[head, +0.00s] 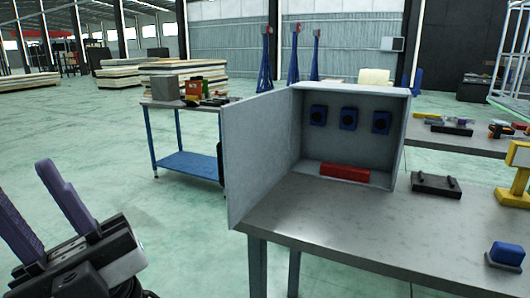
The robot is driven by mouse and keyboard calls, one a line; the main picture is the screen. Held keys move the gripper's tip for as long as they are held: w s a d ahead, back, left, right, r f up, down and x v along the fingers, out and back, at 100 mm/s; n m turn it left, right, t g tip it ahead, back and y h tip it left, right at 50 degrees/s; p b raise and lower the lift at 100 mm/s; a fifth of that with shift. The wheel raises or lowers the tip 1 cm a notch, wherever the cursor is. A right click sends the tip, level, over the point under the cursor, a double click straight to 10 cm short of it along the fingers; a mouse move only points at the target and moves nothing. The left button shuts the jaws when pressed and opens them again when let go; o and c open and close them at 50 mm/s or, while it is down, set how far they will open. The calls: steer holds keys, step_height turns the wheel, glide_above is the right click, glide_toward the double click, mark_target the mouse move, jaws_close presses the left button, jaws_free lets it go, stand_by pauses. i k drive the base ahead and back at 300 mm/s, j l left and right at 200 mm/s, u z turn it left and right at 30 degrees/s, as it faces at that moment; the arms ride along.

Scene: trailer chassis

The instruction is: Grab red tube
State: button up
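A red tube (344,172), a short bar-like piece, lies on the floor of an open grey box (376,95). It lies lengthwise across the box, near the back wall and below the blue fittings. My gripper (48,184) is at the lower left of the head view, with two purple fingers pointing up. The fingers are apart with nothing between them. My gripper is well to the left of the box and apart from the tube.
The box stands on a grey table (330,217), its door (256,154) swung open on the left side. Several blue round-faced fittings (348,118) are on its back wall. A black tray (436,186), a yellow stand (519,175) and a blue block (507,253) stand to the right.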

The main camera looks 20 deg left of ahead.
mark_target(342, 171)
steer(key=j+z, duration=0.1)
steer(key=j, duration=0.45)
steer(key=j+z, duration=0.1)
steer(key=j, duration=0.4)
steer(key=k+j+z, duration=0.1)
steer(key=j, duration=0.45)
steer(key=k+j+z, duration=0.1)
steer(key=j, duration=0.45)
steer(key=k+j+z, duration=0.1)
steer(key=j, duration=0.4)
steer(key=k+j+z, duration=0.1)
steer(key=j, duration=0.4)
steer(key=z, duration=1.05)
steer(key=i+j+z, duration=0.55)
steer(key=i+j, duration=0.65)
